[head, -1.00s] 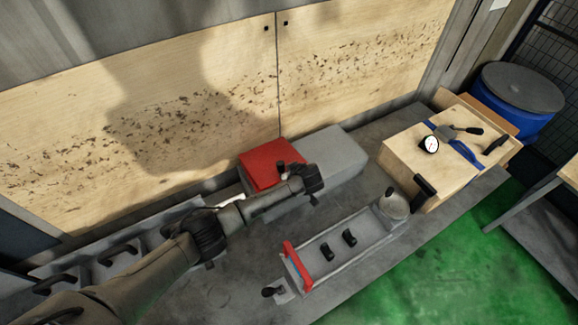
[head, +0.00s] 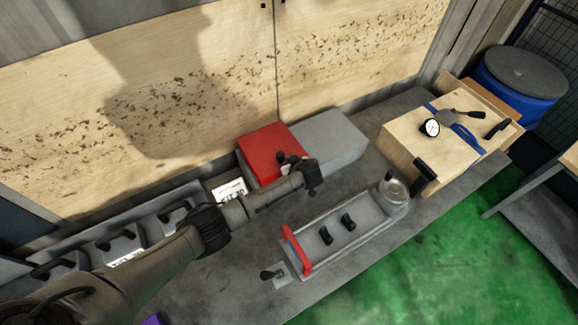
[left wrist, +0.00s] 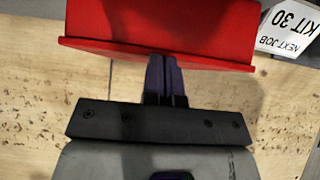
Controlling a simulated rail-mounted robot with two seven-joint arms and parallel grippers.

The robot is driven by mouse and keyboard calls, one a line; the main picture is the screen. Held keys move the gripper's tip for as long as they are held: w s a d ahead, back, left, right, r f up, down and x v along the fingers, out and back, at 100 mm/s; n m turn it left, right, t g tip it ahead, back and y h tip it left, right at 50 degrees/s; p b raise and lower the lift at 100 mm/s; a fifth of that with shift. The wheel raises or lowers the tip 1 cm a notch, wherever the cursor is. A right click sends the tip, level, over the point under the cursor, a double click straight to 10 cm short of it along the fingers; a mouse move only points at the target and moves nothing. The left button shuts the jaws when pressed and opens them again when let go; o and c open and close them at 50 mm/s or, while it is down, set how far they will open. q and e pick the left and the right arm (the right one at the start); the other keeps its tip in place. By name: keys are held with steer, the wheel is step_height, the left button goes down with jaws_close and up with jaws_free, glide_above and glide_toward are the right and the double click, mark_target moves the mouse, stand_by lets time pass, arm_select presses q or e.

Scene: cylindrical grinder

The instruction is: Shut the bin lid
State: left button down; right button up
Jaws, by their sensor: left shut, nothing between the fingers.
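A red lid (head: 268,150) shows at the left end of a long grey box (head: 330,140) against the wooden panel. I cannot tell its exact angle or how far it is open. My left gripper (head: 290,160) is at the lid's near right side, and its wrist covers part of the box front. In the left wrist view the red lid (left wrist: 160,30) fills the top, with a straight lip along its lower edge. The gripper's dark fingers (left wrist: 164,78) are together and empty, right at that lip. I cannot tell whether they touch it. My right gripper is not in view.
A white label card (head: 230,190) stands left of the lid. Grey bins with black handles (head: 122,245) line the left. A grey fixture with a red handle (head: 297,249) lies in front. A wooden box with a dial gauge (head: 430,127) is at right, near a blue drum (head: 520,85).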

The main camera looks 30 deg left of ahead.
arm_select(q)
steer(key=shift+f, duration=0.1)
steer(key=a+r+p+v, duration=0.1)
steer(key=p+v, duration=0.1)
steer(key=v, duration=1.1)
steer(key=shift+w+a+r, duration=0.15)
steer(key=shift+w+r, duration=0.1)
steer(key=shift+w, duration=0.15)
